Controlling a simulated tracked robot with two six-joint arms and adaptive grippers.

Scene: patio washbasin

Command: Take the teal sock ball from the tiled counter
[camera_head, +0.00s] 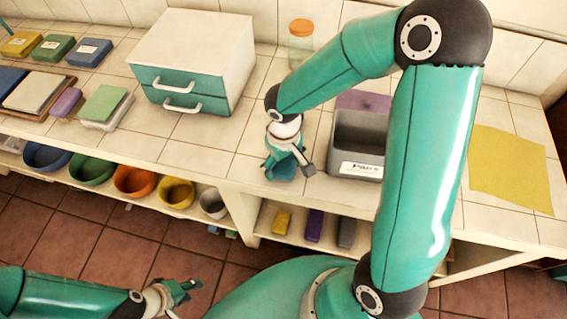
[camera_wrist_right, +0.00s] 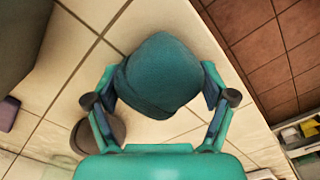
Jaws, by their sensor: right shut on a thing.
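The teal sock ball (camera_wrist_right: 158,78) sits between the two fingers of my right gripper (camera_wrist_right: 160,92) in the right wrist view, with a finger against each side. In the head view the right gripper (camera_head: 285,165) is low at the front edge of the tiled counter (camera_head: 215,135), and the sock ball (camera_head: 284,171) shows only partly beneath it. I cannot tell whether the ball is clear of the tiles. My left gripper (camera_head: 182,292) is over the floor at the lower left, empty, with its fingers apart.
A grey labelled bin (camera_head: 345,163) stands just right of the right gripper. A white drawer box with teal fronts (camera_head: 180,85) is behind to the left. A grey-brown rounded thing (camera_wrist_right: 105,132) lies beside the left finger in the wrist view. A yellow cloth (camera_head: 510,170) lies at right.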

